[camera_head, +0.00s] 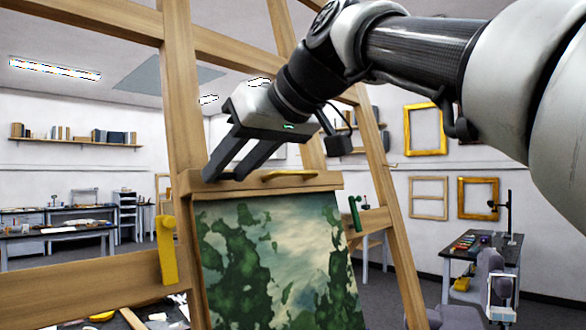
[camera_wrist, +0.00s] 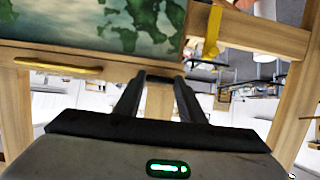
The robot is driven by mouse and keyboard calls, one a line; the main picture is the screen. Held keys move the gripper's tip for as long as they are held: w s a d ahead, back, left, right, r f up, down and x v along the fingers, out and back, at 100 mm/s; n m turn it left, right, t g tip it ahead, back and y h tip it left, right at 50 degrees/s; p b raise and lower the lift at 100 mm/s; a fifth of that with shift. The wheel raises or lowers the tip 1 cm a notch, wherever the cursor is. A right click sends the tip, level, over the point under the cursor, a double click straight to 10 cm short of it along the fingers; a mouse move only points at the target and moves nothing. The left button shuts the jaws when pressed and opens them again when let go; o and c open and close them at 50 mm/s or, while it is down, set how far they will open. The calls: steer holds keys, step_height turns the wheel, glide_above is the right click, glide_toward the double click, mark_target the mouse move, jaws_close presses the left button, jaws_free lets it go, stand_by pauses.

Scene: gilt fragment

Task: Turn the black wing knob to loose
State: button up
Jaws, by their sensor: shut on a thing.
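My gripper (camera_head: 222,178) reaches down to the wooden top clamp bar of the easel (camera_head: 330,181), at the left part of the bar above the painting (camera_head: 275,255). In the wrist view my gripper (camera_wrist: 160,82) has its two fingers at the wood, shut on a small dark thing between the tips. I take this to be the black wing knob; the fingers hide most of it, so I cannot tell how its wings are turned.
A yellow handle (camera_head: 290,175) lies on the bar right of my fingers. A yellow lever (camera_head: 167,250) is on the left upright, and a green lever (camera_head: 355,213) is at the right. The easel's uprights stand close around my arm. Workbenches (camera_head: 60,235) are farther back.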

stand_by(0.3)
steer(key=o, duration=1)
steer(key=shift+o, duration=0.2)
steer(key=shift+d+r, duration=0.1)
steer(key=p+v, duration=0.2)
steer(key=v, duration=1.5)
steer(key=shift+s, duration=0.1)
steer(key=w+d+f+m+h+p, duration=0.1)
steer(key=d+f+m+h, duration=0.2)
steer(key=f, duration=0.6)
steer(key=d+f+m+h+p, duration=0.15)
steer(key=d+f+m, duration=0.3)
steer(key=f, duration=0.55)
steer(key=s+d+f+m+g+h, duration=0.1)
steer(key=s+d+f+h, duration=0.1)
steer(key=f, duration=0.9)
steer(key=s+d+f+m+g+h+p, duration=0.1)
steer(key=s+d+f, duration=0.4)
steer(key=f, duration=0.7)
steer(key=shift+s+d+h, duration=0.2)
steer(key=shift+s+h, duration=0.35)
steer(key=shift+h, duration=0.1)
